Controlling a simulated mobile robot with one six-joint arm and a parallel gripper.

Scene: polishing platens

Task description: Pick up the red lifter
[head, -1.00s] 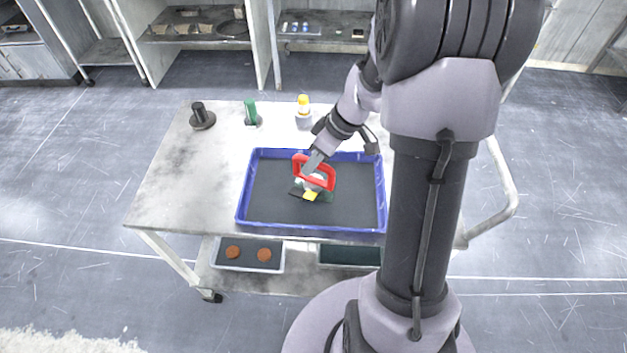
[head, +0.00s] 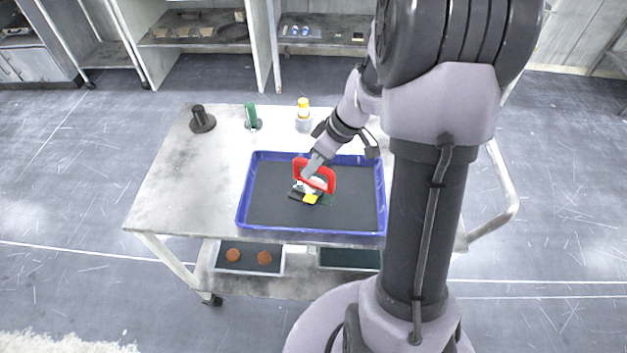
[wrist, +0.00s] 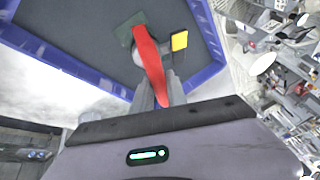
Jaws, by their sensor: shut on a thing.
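The red lifter (head: 328,173) is a red handle-like loop above the dark floor of the blue-rimmed tray (head: 241,205). My gripper (head: 308,178) is shut on the red lifter. In the wrist view the red lifter (wrist: 149,62) stretches out from between the two fingers of my gripper (wrist: 157,90). Beneath it are a yellow block (wrist: 179,41), dark pieces and a green piece (wrist: 125,33). I cannot tell whether the lifter touches the tray floor; part of it is hidden by my fingers.
A black knobbed stand (head: 201,121), a green-handled tool (head: 251,114) and a yellow-topped bottle (head: 303,111) stand along the cart's back edge. The cart top (head: 180,180) left of the tray is clear. A lower tray (head: 249,270) holds two orange-brown discs.

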